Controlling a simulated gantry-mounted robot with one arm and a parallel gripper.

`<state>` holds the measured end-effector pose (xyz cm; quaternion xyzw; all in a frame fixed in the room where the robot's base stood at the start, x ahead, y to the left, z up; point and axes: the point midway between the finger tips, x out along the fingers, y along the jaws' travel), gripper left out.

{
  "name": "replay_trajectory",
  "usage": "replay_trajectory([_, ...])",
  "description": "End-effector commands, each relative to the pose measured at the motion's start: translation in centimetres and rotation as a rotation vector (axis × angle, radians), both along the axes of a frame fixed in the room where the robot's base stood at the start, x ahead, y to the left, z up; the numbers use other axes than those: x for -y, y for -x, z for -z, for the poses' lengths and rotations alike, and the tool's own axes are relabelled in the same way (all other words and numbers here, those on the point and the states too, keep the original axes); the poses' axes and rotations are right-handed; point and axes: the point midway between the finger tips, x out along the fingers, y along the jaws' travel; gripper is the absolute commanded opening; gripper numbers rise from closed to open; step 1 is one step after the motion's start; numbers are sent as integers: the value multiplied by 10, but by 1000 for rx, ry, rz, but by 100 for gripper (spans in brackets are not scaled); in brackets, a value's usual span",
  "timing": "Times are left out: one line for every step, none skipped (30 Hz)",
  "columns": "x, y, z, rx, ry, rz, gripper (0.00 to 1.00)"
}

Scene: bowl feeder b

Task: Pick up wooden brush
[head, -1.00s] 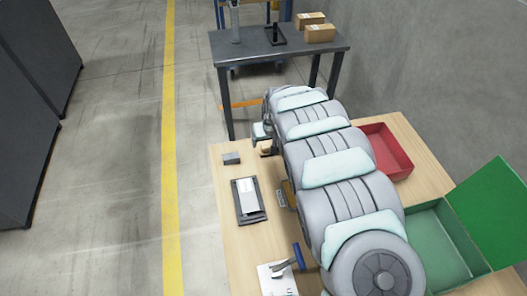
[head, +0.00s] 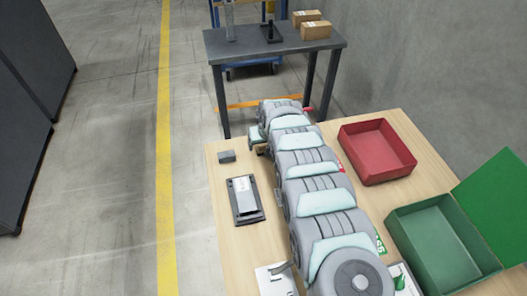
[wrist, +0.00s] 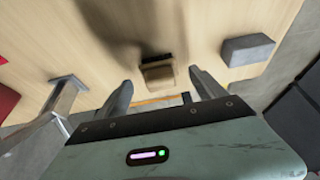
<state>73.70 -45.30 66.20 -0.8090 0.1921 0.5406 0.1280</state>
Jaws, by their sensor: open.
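The wooden brush (wrist: 157,74) shows in the wrist view as a small tan block with a darker top. It lies on the light wood table and appears between the fingers, apart from both. My gripper (wrist: 162,79) is open and empty, its two grey fingers spread to either side of the brush. How high the fingers are above the table is hard to tell. In the head view my gripper (head: 257,137) is over the far left part of the table, and my arm largely hides the brush there.
A grey block (wrist: 247,50) lies right of the brush; it also shows in the head view (head: 227,156). A dark tray (head: 246,200) lies nearer. A red bin (head: 350,140) and green bin (head: 397,222) stand right of my arm. A metal stand (wrist: 62,98) shows at wrist-view left.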

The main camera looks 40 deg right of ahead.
Motion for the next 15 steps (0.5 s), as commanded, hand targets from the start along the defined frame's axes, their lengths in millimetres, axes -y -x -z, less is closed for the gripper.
replay_trajectory([-1, -4, 11, 5, -1, -1, 80])
replay_trajectory([0, -5, 15, 3, -2, 0, 80])
replay_trajectory([0, -5, 18, 1, -4, 1, 80])
replay_trajectory([1, -6, 19, 1, -3, 0, 80])
replay_trajectory([1, -7, 20, 2, -2, -1, 80])
replay_trajectory([2, -8, 20, 3, -1, -1, 80])
replay_trajectory([2, -8, 20, 3, 1, 0, 80])
replay_trajectory([3, -8, 20, 3, 1, 0, 80])
replay_trajectory([3, -8, 21, 2, 1, 0, 80])
replay_trajectory([4, -8, 20, 2, 1, 0, 80])
replay_trajectory([4, -8, 20, 1, 0, 0, 80])
replay_trajectory([4, -7, 20, 1, 0, 0, 80])
replay_trajectory([4, -7, 20, 1, 0, 0, 80])
replay_trajectory([4, -7, 20, 1, 0, 0, 80])
replay_trajectory([4, -7, 19, 0, 0, 0, 80])
